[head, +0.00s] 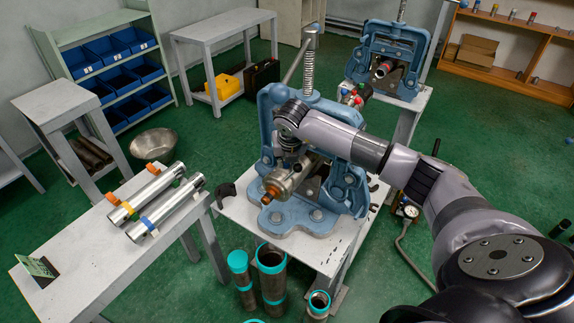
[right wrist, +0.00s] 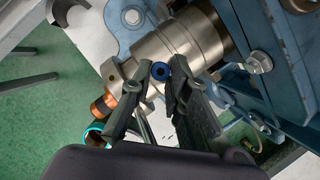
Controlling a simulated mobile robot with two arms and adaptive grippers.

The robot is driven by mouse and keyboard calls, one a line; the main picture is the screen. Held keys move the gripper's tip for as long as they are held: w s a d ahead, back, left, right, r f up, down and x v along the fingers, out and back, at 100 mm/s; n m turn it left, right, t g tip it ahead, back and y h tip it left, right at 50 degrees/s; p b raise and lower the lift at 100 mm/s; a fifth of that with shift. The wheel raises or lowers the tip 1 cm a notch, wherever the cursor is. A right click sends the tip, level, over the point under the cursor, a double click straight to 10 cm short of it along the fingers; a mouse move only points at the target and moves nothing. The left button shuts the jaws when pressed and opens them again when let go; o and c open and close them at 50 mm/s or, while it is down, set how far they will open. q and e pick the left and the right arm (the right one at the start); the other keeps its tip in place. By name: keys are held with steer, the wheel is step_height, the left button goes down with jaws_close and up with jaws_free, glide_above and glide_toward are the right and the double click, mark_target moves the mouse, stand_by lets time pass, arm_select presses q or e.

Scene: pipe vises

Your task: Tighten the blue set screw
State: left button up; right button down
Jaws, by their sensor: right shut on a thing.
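The blue set screw (right wrist: 160,71) shows in the right wrist view as a small round blue head with a dark socket, at the side of a silver metal collar (right wrist: 182,45). My right gripper (right wrist: 162,80) is shut on the screw, one dark fingertip on each side of it. In the head view my right arm reaches across from the right, and its wrist bends down over the front blue vise (head: 335,108). The metal fitting (head: 283,182) with an orange end sits in that vise. The screw is too small to make out there. My left gripper is not in view.
Teal-ended pipes (head: 271,270) stand before the vise table (head: 240,207). Two silver pipes (head: 168,206) lie on the left bench (head: 97,250). Another blue vise (head: 390,50) stands behind.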

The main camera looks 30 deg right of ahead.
steer(key=c, duration=1.5)
jaws_free()
steer(key=shift+c, duration=0.2)
